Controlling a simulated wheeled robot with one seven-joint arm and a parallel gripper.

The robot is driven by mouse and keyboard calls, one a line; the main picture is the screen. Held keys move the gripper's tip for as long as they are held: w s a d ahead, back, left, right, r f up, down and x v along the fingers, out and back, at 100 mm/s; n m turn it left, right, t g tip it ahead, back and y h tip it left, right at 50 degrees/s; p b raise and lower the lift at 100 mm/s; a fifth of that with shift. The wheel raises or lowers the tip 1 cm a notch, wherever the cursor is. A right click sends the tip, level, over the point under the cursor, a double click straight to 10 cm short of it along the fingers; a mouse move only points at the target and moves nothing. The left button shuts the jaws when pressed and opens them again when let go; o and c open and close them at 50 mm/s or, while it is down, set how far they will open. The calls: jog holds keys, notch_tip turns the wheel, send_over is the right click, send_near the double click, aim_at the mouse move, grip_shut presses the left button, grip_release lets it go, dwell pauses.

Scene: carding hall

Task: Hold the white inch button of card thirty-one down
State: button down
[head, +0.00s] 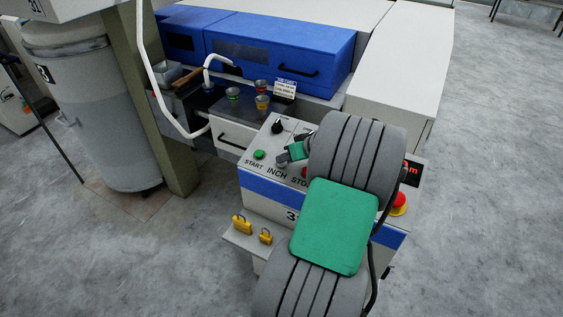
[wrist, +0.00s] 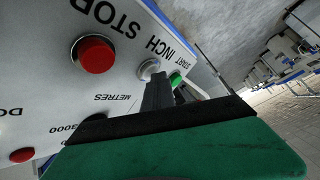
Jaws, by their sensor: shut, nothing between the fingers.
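The control panel (head: 250,172) carries a green START button (head: 259,154), with INCH and STOP lettered beside it. In the wrist view the white inch button (wrist: 147,67) sits between the green START button (wrist: 176,80) and the red STOP button (wrist: 94,55). My gripper (wrist: 158,82) is shut and empty, its dark fingertips overlapping the near edge of the white button. I cannot tell whether they touch it or whether it is pressed in. In the head view my gripper (head: 284,160) is over the INCH place, and my arm hides much of the panel.
A red emergency stop (head: 398,202) is at the panel's right end, below a red display (head: 412,172). Yellow padlocks (head: 242,225) stand on a front ledge. Small tins (head: 262,102) stand behind the panel, near a blue cover (head: 285,45). Grey floor lies open at right.

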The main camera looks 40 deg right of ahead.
aim_at(281, 173)
dwell(0.7)
jog(key=shift+s+a+r+p, duration=0.1)
jog(key=shift+a+r+p, duration=0.1)
jog(key=shift+r+p, duration=0.5)
jog(key=shift+r, duration=0.25)
jog(key=shift+s+a+r+p, duration=0.1)
jog(key=shift+a+r+p, duration=0.1)
jog(key=shift+r+p, duration=0.45)
jog(key=shift+s+a+r+p, duration=0.1)
jog(key=shift+a+r+p, duration=0.15)
jog(key=shift+r, duration=0.65)
jog(key=shift+a+r+p, duration=0.15)
jog(key=shift+r+p, duration=0.35)
jog(key=shift+r, duration=0.3)
